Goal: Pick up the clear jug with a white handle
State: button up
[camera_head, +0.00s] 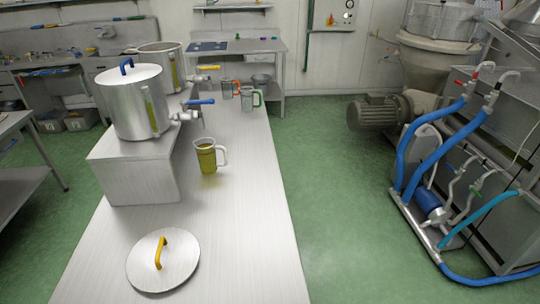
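The clear jug with a white handle (206,158) stands upright on the long metal table (235,240), to the right of a metal block. It holds yellow-green liquid, and its handle points right. Two other clear jugs stand further back on the table: one with a green handle (248,101) and one with an orange-red handle (228,90). My gripper is not in view.
A lidded steel tank (131,104) with a blue-handled tap stands on the block (130,180), its tap near the jug. A lid with a yellow handle (150,270) lies in front. Green floor (325,190) is clear right of the table; machinery with blue hoses stands further right.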

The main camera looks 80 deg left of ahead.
aim_at(213, 157)
jog(key=i+j+u, duration=0.15)
jog(key=i+u, duration=0.6)
jog(key=u, duration=0.15)
jog(key=i+l+u, duration=0.1)
jog(key=i+u, duration=0.35)
jog(key=i+l+u, duration=0.25)
jog(key=u, duration=0.2)
jog(key=i+l+u, duration=0.4)
jog(key=i+j+u, duration=0.8)
jog(key=i, duration=0.35)
jog(key=j, duration=0.25)
jog(key=i+z, duration=0.05)
